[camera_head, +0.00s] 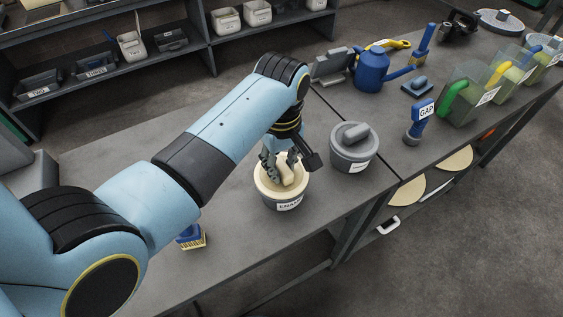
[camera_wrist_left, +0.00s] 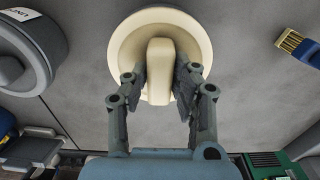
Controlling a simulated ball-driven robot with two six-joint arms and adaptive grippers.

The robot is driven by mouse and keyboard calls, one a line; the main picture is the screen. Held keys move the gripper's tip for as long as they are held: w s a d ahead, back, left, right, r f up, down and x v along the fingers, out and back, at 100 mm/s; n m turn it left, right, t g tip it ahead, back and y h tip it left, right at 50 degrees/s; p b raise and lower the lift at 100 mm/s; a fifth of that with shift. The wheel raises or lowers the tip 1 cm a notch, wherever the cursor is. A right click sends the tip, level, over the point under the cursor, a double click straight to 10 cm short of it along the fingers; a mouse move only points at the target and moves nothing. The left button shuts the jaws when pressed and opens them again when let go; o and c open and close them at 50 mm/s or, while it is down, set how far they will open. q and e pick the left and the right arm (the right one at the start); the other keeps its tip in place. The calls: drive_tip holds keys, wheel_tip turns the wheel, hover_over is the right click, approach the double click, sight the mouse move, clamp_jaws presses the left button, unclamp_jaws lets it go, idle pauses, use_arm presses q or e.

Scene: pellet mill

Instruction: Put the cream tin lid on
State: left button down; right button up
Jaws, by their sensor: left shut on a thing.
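In the wrist view the lid (camera_wrist_left: 124,48) lies face-on below the gripper, covering the tin. My left gripper (camera_head: 281,170) comes down from above and is shut on the lid's handle. The wrist view shows its two fingers (camera_wrist_left: 160,85) on either side of the handle. The lid looks level and over the tin; I cannot tell whether it is fully seated. My right gripper is not in view.
A grey lidded tin (camera_head: 353,158) stands close on the right. A blue brush (camera_head: 191,236) lies on the bench at the lower left.

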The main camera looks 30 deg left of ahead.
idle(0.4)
use_arm(q)
drive_tip(key=c, duration=1)
unclamp_jaws()
drive_tip(key=shift+o, duration=0.3)
drive_tip(key=o, duration=0.4)
drive_tip(key=shift+r, duration=0.1)
drive_tip(key=shift+r, duration=3.35)
